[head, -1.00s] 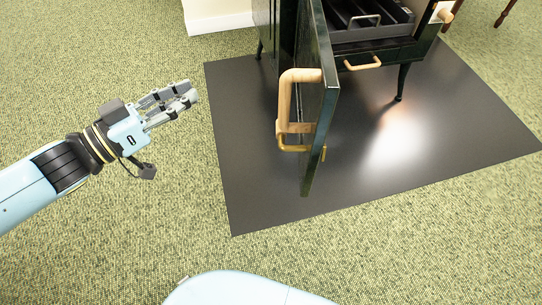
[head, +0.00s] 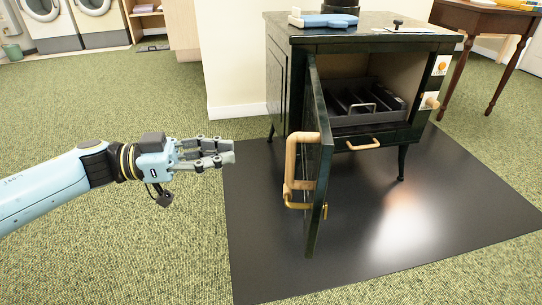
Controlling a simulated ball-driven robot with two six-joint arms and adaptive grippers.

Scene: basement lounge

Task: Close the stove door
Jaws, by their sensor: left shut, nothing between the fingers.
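The dark green stove (head: 283,85) stands at the upper middle of the head view. Its door (head: 318,165) is swung wide open toward me, seen nearly edge-on. A wooden handle (head: 291,165) with a brass latch is on the door's left-facing side. The firebox is open and shows a dark tray (head: 362,117) inside. My left gripper (head: 232,153) is shut and empty, left of the door handle and apart from it. My right gripper is not in view.
A black floor mat (head: 262,245) lies under the stove on green carpet. A blue object (head: 325,20) lies on the stove top. A wooden table (head: 475,18) stands at the right. Washing machines (head: 48,25) are at the far left. The carpet at left is clear.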

